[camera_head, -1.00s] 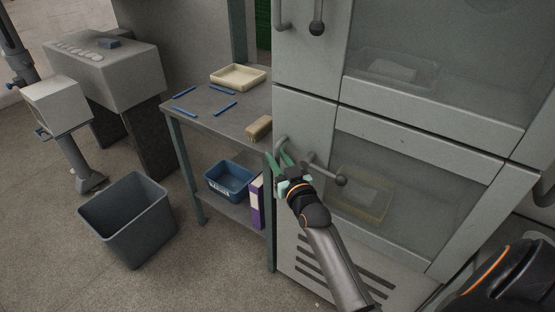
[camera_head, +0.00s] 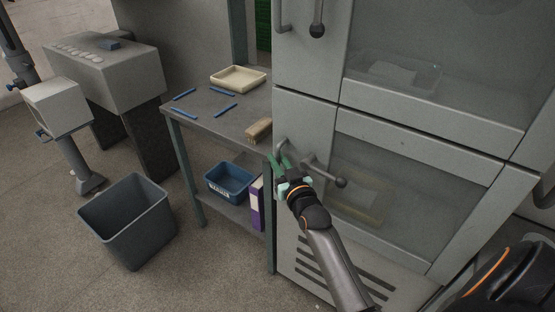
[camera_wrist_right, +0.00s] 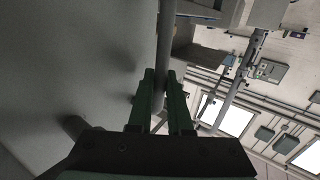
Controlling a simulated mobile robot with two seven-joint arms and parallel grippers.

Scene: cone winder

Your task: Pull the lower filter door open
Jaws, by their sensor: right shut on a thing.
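The lower filter door (camera_head: 405,165) is a grey-framed panel with a dim window, and it looks flush with the cabinet. Its bar handle (camera_head: 280,146) is at the upper left of the door. My right gripper (camera_head: 278,163) is shut on this handle, with green fingers on the lower part of the bar. In the right wrist view the fingers (camera_wrist_right: 165,95) stand either side of the grey bar (camera_wrist_right: 166,45). A lever with a round knob (camera_head: 341,183) sits just right of the gripper. My left gripper is not in view.
The upper door (camera_head: 400,112) is directly above. A grey bench (camera_head: 205,122) stands close on the left with a brush (camera_head: 258,130) near its corner; a blue bin (camera_head: 230,181) and purple binder (camera_head: 256,205) are below. A grey waste bin (camera_head: 128,220) stands on open floor.

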